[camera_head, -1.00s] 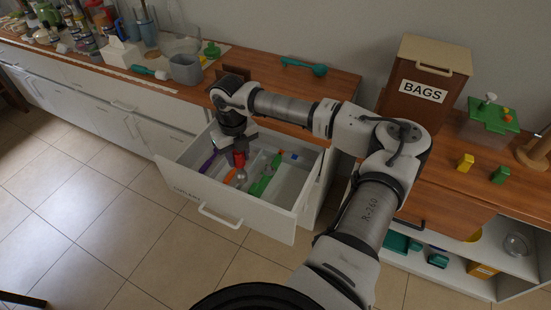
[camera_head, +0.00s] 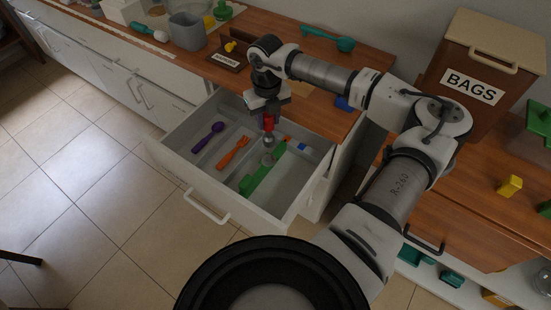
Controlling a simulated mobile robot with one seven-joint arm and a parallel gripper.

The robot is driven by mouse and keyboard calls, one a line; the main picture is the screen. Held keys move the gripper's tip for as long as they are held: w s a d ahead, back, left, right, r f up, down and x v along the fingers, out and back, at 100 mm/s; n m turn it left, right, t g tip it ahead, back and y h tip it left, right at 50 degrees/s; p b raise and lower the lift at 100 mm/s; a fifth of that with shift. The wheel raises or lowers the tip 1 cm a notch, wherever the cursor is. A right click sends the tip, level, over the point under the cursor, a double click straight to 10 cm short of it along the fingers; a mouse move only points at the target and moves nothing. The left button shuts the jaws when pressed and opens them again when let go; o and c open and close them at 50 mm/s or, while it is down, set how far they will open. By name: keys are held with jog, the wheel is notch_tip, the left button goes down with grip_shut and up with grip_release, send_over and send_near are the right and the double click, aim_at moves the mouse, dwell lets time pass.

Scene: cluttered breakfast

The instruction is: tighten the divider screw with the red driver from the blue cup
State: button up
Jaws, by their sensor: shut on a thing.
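My gripper (camera_head: 266,112) is shut on the red driver (camera_head: 268,123), which hangs below it over the back part of the open white drawer (camera_head: 208,201). A round grey piece (camera_head: 268,140) shows just under the red part; I cannot tell whether it belongs to the driver. A second grey round shape (camera_head: 268,160) lies lower, beside a green utensil in the drawer. Pale dividers (camera_head: 222,152) split the drawer. I cannot make out the divider screw. A grey-blue cup (camera_head: 187,31) stands on the counter at the upper left; I cannot tell whether it is the blue cup.
The drawer holds a purple spoon (camera_head: 207,137), an orange fork (camera_head: 234,153) and a green utensil (camera_head: 262,171). Open floor lies left.

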aim_at(268, 138)
jog(key=shift+s+a+f+b, duration=0.1)
jog(key=shift+s+f+b, duration=0.05)
jog(key=shift+f+b, duration=0.4)
jog(key=shift+s+a+f+b, duration=0.1)
jog(key=shift+f+b, duration=0.2)
jog(key=shift+f, duration=0.35)
jog(key=shift+f+b, duration=0.55)
jog(key=shift+f, duration=1.25)
jog(key=shift+r+b, duration=0.25)
jog(key=shift+b, duration=0.2)
jog(key=shift+f, duration=0.15)
jog(key=shift+f+b, duration=0.8)
jog(key=shift+b, duration=0.1)
jog(key=shift+f+b, duration=0.6)
jog(key=o, duration=1.2)
jog(key=shift+r, duration=0.1)
jog(key=shift+o, duration=0.2)
